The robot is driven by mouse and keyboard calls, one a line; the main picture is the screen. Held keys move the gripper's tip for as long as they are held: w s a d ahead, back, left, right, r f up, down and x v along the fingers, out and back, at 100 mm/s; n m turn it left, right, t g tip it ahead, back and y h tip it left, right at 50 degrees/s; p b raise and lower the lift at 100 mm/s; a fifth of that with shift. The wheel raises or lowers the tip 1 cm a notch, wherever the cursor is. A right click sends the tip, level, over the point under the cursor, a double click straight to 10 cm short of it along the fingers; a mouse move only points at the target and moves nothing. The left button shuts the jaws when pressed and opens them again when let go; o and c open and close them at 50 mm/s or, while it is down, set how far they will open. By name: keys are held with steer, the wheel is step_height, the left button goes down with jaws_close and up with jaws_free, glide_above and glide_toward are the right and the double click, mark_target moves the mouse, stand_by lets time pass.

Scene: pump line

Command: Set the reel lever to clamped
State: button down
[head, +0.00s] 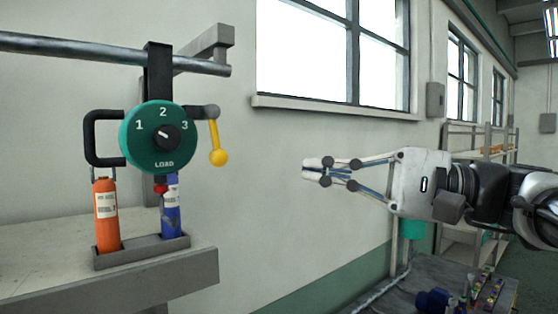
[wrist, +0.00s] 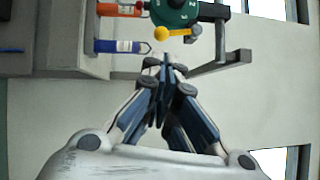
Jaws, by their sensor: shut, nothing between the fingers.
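The reel (head: 160,150) is a green disc marked 1, 2, 3 and LOAD with a black centre knob (head: 166,136). It hangs on a black bracket from a grey pipe. The lever (head: 214,135) at its right side has a yellow ball end (head: 219,158) and points down, tilted slightly right. My gripper (head: 308,169) is shut and empty, to the right of the lever and apart from it, pointing left. In the wrist view the yellow ball (wrist: 161,33) shows just beyond my fingertips (wrist: 166,58), beside the green disc (wrist: 174,12).
An orange cylinder (head: 107,215) and a blue cylinder (head: 171,205) stand in a grey tray (head: 142,254) on a ledge below the reel. A black loop handle (head: 88,138) sticks out at the reel's left. Free room lies between my gripper and the lever.

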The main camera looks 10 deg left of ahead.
glide_toward(215, 138)
steer(key=w+a+f, duration=0.2)
steer(key=w+a, duration=0.1)
steer(key=a, duration=0.2)
steer(key=shift+f+p, duration=0.2)
steer(key=shift+p, duration=0.1)
steer(key=shift+s+a, duration=0.1)
steer(key=shift+a, duration=0.05)
steer(key=shift+s+a+f+m+y+b, duration=0.3)
steer(key=shift+s+a+m+b, duration=0.3)
steer(key=shift+b, duration=0.4)
steer(key=shift+w+f, duration=0.1)
